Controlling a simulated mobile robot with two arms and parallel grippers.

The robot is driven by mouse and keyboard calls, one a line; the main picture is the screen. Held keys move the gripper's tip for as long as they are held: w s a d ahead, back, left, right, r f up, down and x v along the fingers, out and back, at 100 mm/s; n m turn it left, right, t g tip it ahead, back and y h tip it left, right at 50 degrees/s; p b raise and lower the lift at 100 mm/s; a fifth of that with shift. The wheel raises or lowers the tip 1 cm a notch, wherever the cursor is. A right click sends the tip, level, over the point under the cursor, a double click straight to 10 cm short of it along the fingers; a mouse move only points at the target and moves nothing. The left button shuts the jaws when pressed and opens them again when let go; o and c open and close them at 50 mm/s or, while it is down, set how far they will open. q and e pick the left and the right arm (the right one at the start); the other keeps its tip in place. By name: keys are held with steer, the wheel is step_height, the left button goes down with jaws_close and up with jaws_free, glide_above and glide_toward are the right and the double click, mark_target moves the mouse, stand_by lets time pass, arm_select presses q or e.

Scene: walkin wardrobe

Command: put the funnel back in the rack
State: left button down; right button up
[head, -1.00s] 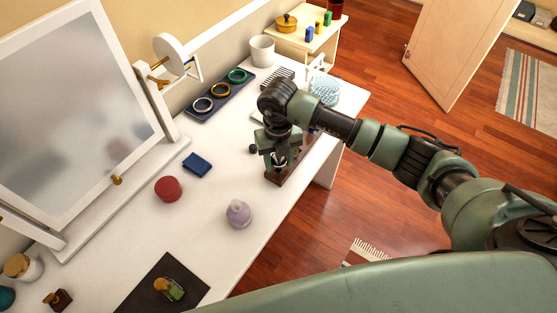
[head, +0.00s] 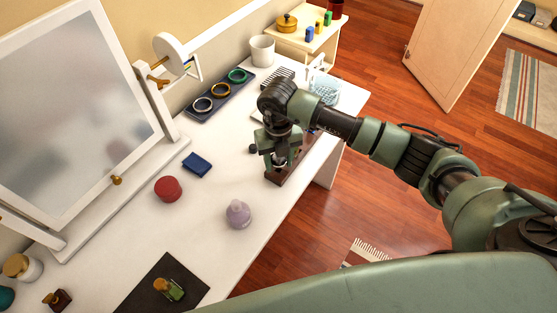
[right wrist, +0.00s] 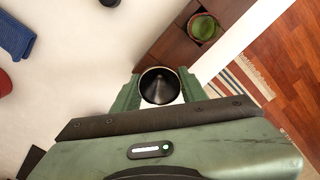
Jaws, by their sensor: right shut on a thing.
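My right gripper (head: 280,164) is at the front edge of the white table, just above the near end of a dark brown wooden rack (head: 277,178). In the right wrist view it is shut on the funnel (right wrist: 159,87), a dark, shiny cone seen from above, between the two green fingers. The rack (right wrist: 170,53) lies just beyond the funnel there, with a round green piece (right wrist: 203,28) in one of its places. The arm hides much of the rack in the head view. Whether the funnel's tip touches the rack cannot be told. My left gripper is out of view.
A tray of rings (head: 219,96) and a white cup (head: 262,50) are behind. The table's front edge is close by the rack.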

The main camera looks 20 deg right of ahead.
mark_target(278, 160)
steer(key=shift+f+b, duration=0.75)
steer(key=shift+f, duration=0.15)
steer(key=o, duration=1.3)
steer(key=shift+o, duration=0.2)
steer(key=shift+r, duration=0.1)
step_height(278, 160, up, 8)
steer(key=shift+f+b, duration=0.15)
steer(key=shift+b, duration=0.4)
